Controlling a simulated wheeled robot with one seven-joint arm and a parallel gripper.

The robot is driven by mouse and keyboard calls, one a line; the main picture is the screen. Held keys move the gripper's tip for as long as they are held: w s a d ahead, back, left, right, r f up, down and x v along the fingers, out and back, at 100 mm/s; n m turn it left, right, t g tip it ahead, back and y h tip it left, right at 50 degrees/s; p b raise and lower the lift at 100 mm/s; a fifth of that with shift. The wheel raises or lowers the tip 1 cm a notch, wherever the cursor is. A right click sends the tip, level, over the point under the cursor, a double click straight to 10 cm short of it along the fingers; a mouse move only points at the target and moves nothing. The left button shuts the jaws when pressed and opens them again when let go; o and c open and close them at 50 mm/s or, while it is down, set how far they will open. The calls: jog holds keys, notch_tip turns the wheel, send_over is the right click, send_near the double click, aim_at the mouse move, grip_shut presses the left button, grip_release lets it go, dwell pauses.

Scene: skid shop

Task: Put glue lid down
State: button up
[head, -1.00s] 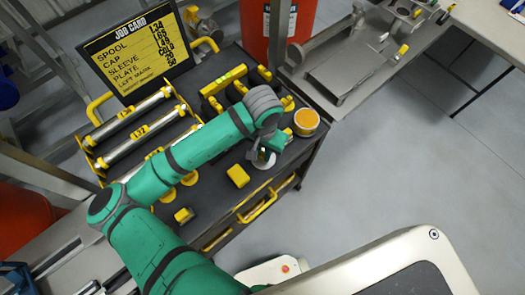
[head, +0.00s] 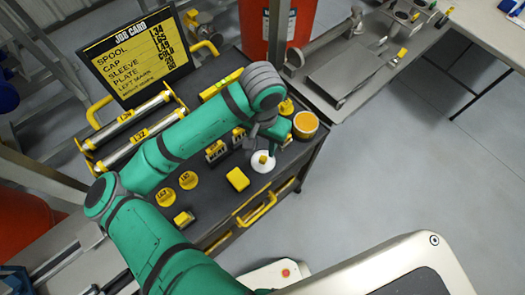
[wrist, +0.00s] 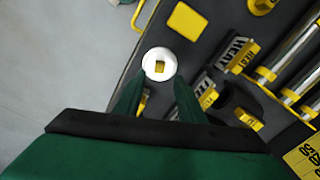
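In the head view my gripper (head: 273,138) is above and just behind the lid, partly hidden by my wrist. An orange-topped round pot (head: 305,124), likely the glue pot, stands to the right on the cart, with no lid on it.
A yellow block (head: 237,179) lies left of the lid. Black blocks with yellow labels (head: 215,151) stand behind it. Yellow discs (head: 188,180) and metal rollers (head: 135,142) are farther left. A yellow handle (head: 257,208) runs along the cart's front. The floor at right is clear.

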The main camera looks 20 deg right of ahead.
jog(key=shift+r, duration=2.15)
